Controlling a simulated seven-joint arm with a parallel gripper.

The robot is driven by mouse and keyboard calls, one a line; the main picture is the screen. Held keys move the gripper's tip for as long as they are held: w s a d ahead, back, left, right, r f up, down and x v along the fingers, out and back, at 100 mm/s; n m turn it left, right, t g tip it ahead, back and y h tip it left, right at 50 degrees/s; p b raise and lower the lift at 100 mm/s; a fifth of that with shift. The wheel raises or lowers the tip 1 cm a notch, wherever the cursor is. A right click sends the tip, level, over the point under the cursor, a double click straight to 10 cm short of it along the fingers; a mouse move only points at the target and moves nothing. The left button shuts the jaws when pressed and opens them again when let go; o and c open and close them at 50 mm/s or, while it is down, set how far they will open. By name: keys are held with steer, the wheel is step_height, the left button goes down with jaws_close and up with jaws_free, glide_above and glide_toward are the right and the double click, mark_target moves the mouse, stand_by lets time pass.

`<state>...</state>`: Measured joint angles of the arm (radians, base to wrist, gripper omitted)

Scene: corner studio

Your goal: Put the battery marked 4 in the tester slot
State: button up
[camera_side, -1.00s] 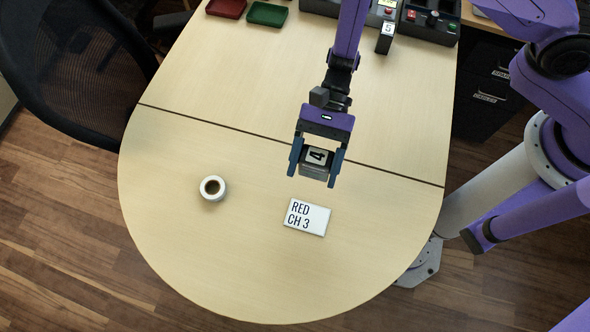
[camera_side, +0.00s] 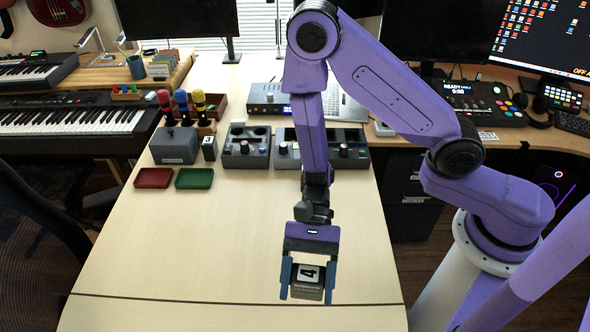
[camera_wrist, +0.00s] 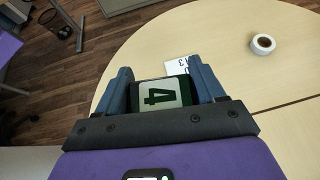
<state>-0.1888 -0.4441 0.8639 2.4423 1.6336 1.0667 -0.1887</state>
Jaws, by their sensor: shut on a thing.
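The battery marked 4 (camera_side: 308,274) is a dark block with a pale label. My gripper (camera_side: 307,297) is shut on it, with one blue finger on each side, and holds it over the bare table. In the wrist view the battery (camera_wrist: 159,96) sits between the fingers of my gripper (camera_wrist: 161,70), its 4 turned sideways. At the back of the table stand two grey devices with knobs; the left device (camera_side: 245,147) has two round openings on top, and the right device (camera_side: 345,149) is partly behind my arm. I cannot tell which one has the tester slot.
A block marked 3 (camera_side: 209,148) stands by a grey box (camera_side: 174,146). A red tray (camera_side: 154,178) and a green tray (camera_side: 194,179) lie in front. The middle tabletop is clear.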

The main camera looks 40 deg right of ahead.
steer(key=w+d+m+t+y, duration=0.1)
steer(key=w+d+m+t, duration=0.5)
steer(key=w, duration=0.6)
steer(key=w+d+m+t+y, duration=0.1)
steer(key=w+d+m+t, duration=0.2)
steer(key=w+d, duration=0.7)
steer(key=w+d+r+m+t+h, duration=0.15)
steer(key=w+d+m+t, duration=0.35)
steer(key=d, duration=0.6)
steer(key=w+d+r+m+t+h, duration=0.1)
steer(key=w+d+m+t+h, duration=0.15)
steer(key=w+d, duration=0.55)
steer(key=shift+y, duration=0.5)
steer(key=shift+w+d+f, duration=0.75)
steer(key=shift+w+f, duration=0.9)
steer(key=shift+w, duration=0.3)
steer(key=shift+w+d+f, duration=0.7)
steer(key=shift+w+f, duration=0.95)
steer(key=shift+w, duration=0.3)
steer(key=shift+w+d+f, duration=0.75)
steer(key=shift+w+f, duration=0.9)
steer(key=shift+w, duration=0.3)
steer(key=shift+f, duration=1.55)
steer(key=shift+f, duration=0.1)
